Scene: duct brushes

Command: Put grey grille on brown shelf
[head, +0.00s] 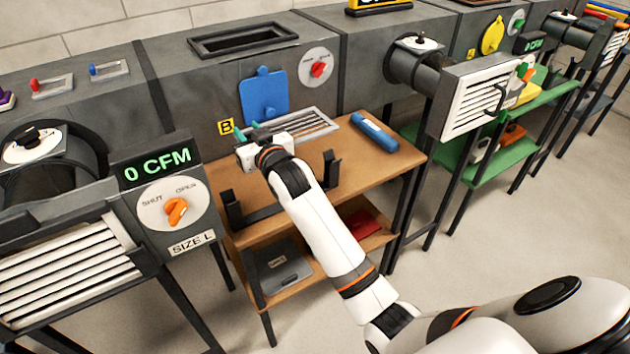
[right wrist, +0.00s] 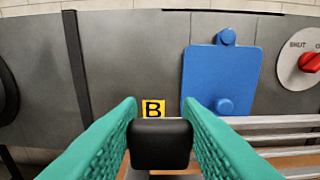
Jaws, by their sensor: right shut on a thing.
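The grey grille (head: 312,121), a pale metal frame with slats, is at the back of the brown shelf's top board (head: 395,160), near the duct wall. Its slats also show at the lower right of the right wrist view (right wrist: 285,122). My right gripper (head: 262,138) is at the grille's left end. In the right wrist view its green fingers (right wrist: 160,130) are shut on a black block (right wrist: 160,148), which looks like the grille's handle. My arm hides part of the board. I cannot tell whether the grille rests on it. My left gripper is not in view.
A blue cylinder (head: 374,132) lies on the board's right part. A black bracket (head: 330,168) stands mid-board. A blue plate (head: 264,95) covers the duct wall behind, beside a yellow B label (head: 225,127). A grey case (head: 283,275) and red item (head: 362,224) lie on the lower board.

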